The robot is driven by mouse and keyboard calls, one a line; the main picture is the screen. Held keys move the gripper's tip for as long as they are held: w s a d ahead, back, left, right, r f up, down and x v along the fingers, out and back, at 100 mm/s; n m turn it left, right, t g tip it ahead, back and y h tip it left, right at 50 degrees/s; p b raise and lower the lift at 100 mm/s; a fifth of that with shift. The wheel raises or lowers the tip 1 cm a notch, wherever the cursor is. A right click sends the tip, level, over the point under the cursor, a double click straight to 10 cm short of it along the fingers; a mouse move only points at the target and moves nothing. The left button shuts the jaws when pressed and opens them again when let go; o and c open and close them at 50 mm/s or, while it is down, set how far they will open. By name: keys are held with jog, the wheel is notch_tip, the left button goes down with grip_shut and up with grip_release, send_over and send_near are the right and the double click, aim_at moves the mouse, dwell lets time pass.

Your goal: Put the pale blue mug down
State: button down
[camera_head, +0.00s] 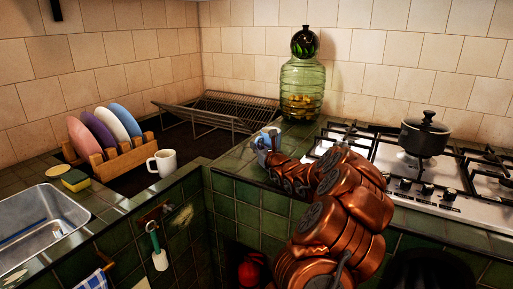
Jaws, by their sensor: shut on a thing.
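The pale blue mug (265,140) is at the far end of my copper-coloured arm, near the inner corner of the green tiled counter (235,172). My gripper (270,149) is shut on the mug. The arm hides part of the mug and most of the fingers. I cannot tell whether the mug's base touches the counter or hangs just above it.
A white mug (163,163) stands left, beside a wooden rack (113,160) of coloured plates. A wire rack (225,113) and green glass jar (302,90) stand behind. A stove (385,158) with a dark pot (424,139) is right; a sink (45,222) is left.

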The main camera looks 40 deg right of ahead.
jog(key=shift+f, duration=0.15)
jog(key=c, duration=1.2)
grip_release()
jog(key=shift+c, duration=0.2)
jog(key=shift+s+r, duration=0.1)
jog(key=shift+r, duration=0.15)
jog(key=v, duration=1.2)
